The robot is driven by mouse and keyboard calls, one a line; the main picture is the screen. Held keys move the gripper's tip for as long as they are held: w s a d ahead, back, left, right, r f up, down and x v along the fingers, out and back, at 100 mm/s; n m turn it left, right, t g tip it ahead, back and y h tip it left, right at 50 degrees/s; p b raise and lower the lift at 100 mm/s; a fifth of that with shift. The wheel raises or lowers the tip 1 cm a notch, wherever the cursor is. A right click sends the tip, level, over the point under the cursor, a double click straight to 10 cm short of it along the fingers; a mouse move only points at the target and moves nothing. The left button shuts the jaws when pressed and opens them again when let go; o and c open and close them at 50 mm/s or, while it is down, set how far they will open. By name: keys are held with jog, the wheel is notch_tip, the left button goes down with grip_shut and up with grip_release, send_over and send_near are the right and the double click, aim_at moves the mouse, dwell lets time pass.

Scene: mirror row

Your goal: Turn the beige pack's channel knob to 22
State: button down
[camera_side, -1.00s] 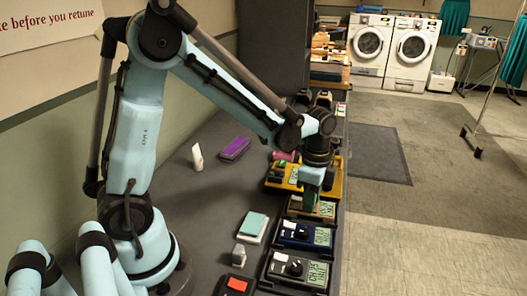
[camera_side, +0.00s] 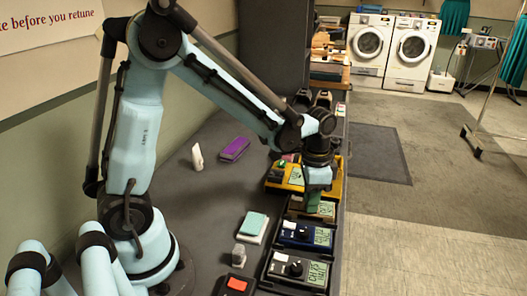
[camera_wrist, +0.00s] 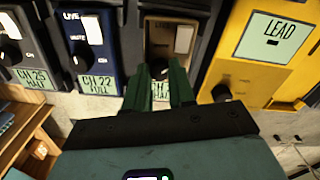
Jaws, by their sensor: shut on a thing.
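The beige pack (camera_wrist: 170,40) sits between the blue pack and the yellow pack in the wrist view. In the side view its beige face (camera_side: 327,209) shows beside my fingers. Its dark knob (camera_wrist: 158,69) is mostly hidden behind my fingertips. My gripper (camera_wrist: 160,77) points down at the pack with its green fingers closed on the knob. In the side view my gripper (camera_side: 313,201) covers the knob. The beige pack's green display (camera_wrist: 161,91) is partly covered by the fingers, and its channel number cannot be read.
The blue pack (camera_wrist: 104,55) reads CH 22, and a dark pack (camera_wrist: 30,50) beyond it reads CH 25. The yellow pack (camera_wrist: 235,75) with a LEAD label stands close on the other side. A purple box (camera_side: 235,149) and a white object (camera_side: 197,157) lie apart on the table.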

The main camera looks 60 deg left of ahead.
jog(key=c, duration=0.9)
grip_release()
jog(key=shift+c, duration=0.2)
notch_tip(320, 180, up, 12)
